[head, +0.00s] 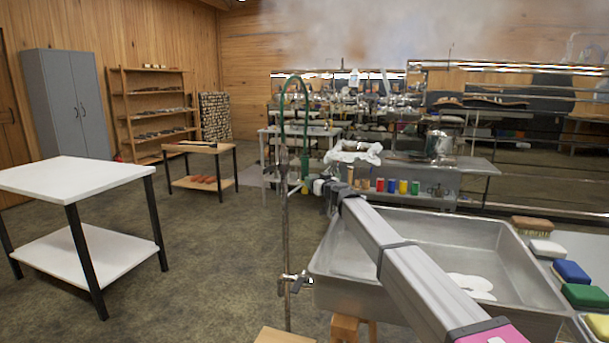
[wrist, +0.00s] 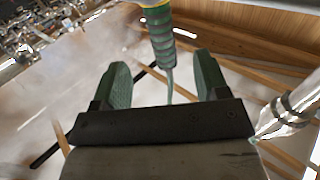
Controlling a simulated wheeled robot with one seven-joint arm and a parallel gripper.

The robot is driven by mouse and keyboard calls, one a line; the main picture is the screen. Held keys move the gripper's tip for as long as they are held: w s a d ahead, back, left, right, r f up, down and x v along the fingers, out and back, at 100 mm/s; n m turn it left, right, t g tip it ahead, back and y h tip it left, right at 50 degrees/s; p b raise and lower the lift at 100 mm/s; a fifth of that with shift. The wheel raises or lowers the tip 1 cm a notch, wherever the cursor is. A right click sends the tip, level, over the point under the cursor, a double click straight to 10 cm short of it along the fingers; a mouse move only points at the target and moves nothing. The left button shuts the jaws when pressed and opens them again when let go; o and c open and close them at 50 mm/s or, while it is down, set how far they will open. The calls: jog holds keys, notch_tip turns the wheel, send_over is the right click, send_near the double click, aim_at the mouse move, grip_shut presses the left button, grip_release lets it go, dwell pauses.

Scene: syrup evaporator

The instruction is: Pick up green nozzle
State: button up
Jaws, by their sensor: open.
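The green nozzle (head: 305,165) hangs from the end of an arched green hose (head: 292,82) above the left end of the sink in the head view. In the wrist view the nozzle (wrist: 161,36) is ribbed green with a yellow band, at the top centre. My gripper (wrist: 161,62) is open, its two green-padded fingers apart and empty. The nozzle lies between and beyond the fingertips in the picture; I see no contact. In the head view my gripper (head: 312,185) is small, right beside the nozzle's lower end.
A steel sink basin (head: 545,270) lies under my arm. An upright pipe (head: 285,225) with a valve stands left of the nozzle. Coloured sponges (head: 571,271) and a brush (head: 532,225) lie at the right. A white table (head: 75,173) stands left, with open floor between.

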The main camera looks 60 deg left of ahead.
aim_at(307, 173)
jog(key=a, duration=0.3)
jog(key=w+a, duration=0.1)
jog(key=a, duration=0.6)
jog(key=shift+w+a+r, duration=0.2)
jog(key=shift+w+r, duration=0.05)
jog(key=c, duration=1.1)
